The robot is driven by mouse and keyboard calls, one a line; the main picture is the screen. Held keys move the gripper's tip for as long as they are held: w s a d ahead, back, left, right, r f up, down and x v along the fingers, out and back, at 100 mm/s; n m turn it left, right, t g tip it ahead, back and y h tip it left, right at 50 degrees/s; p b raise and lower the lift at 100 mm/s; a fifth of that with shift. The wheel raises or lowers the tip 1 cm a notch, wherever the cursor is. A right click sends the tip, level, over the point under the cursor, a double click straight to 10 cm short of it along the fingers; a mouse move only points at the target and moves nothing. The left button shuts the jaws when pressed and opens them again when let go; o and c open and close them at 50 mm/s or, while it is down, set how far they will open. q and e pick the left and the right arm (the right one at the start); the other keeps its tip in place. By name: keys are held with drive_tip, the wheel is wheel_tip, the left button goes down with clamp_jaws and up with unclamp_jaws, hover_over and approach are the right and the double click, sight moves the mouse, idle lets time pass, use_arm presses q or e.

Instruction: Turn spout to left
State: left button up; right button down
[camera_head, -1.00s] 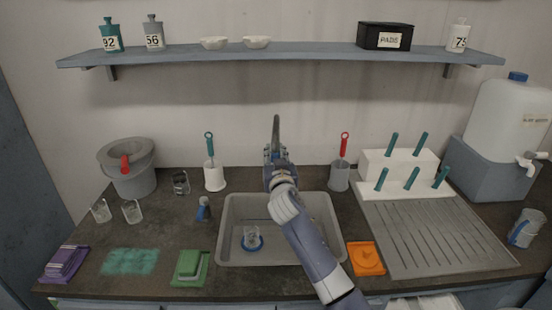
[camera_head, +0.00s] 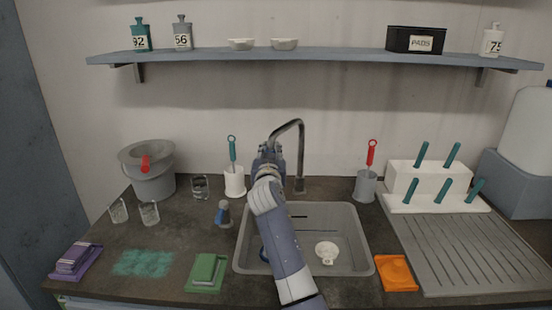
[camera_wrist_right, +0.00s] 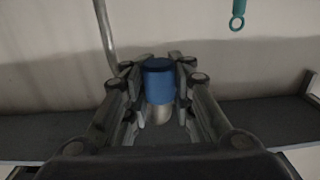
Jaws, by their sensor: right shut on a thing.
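The metal spout (camera_head: 300,150) rises at the back edge of the sink (camera_head: 345,225) and arches over to the left. My right gripper (camera_head: 268,155) is around the spout's outlet end, above the sink's back left corner, and hides that end in the head view. In the right wrist view, the gripper's fingers (camera_wrist_right: 159,88) are shut on the blue outlet tip (camera_wrist_right: 159,78) of the spout. The spout's pipe (camera_wrist_right: 104,28) shows there at the upper left. My left gripper is not in view.
A white drain piece (camera_head: 326,252) lies in the sink, and my arm mostly hides a blue-ringed item. A grey brush holder (camera_head: 366,186) stands right.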

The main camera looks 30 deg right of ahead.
drive_tip(key=shift+w+a+f, duration=0.15)
drive_tip(key=shift+a+f, duration=0.15)
drive_tip(key=c, duration=1.6)
unclamp_jaws()
drive_tip(key=shift+c, duration=0.2)
drive_tip(key=shift+o, duration=1.4)
drive_tip(key=shift+a+r, duration=0.15)
drive_tip(key=shift+a, duration=0.1)
drive_tip(key=shift+d, duration=0.15)
drive_tip(key=v, duration=0.7)
drive_tip(key=shift+s+a, duration=0.2)
drive_tip(key=shift+a, duration=0.05)
